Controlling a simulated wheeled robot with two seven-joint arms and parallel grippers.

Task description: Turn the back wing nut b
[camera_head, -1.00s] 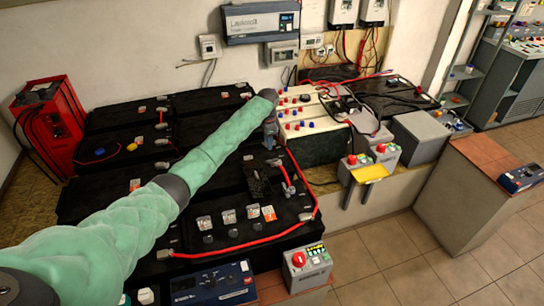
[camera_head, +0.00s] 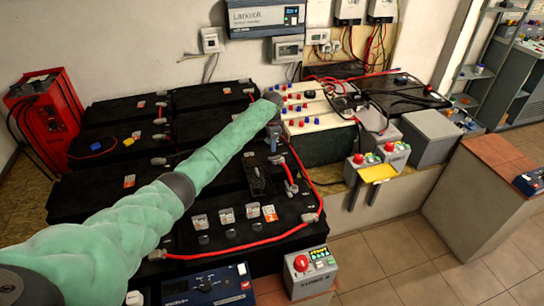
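My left arm comes in from the left, and my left gripper (camera_head: 274,146) points down at the back edge of the large black batteries, beside the white terminal panel. Its fingers are small and dark there, so I cannot tell whether they are open or shut, or touching anything. The back wing nut b cannot be made out; the gripper may hide it. A black battery (camera_head: 205,240) in front carries several small terminal fittings and a red cable (camera_head: 240,249). My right gripper is not in view.
A white panel (camera_head: 318,125) with red and blue knobs stands right of the gripper. A red charger (camera_head: 45,115) stands at the left. A grey box with a red button (camera_head: 310,270) is at the front. Open tiled floor (camera_head: 400,260) lies to the right.

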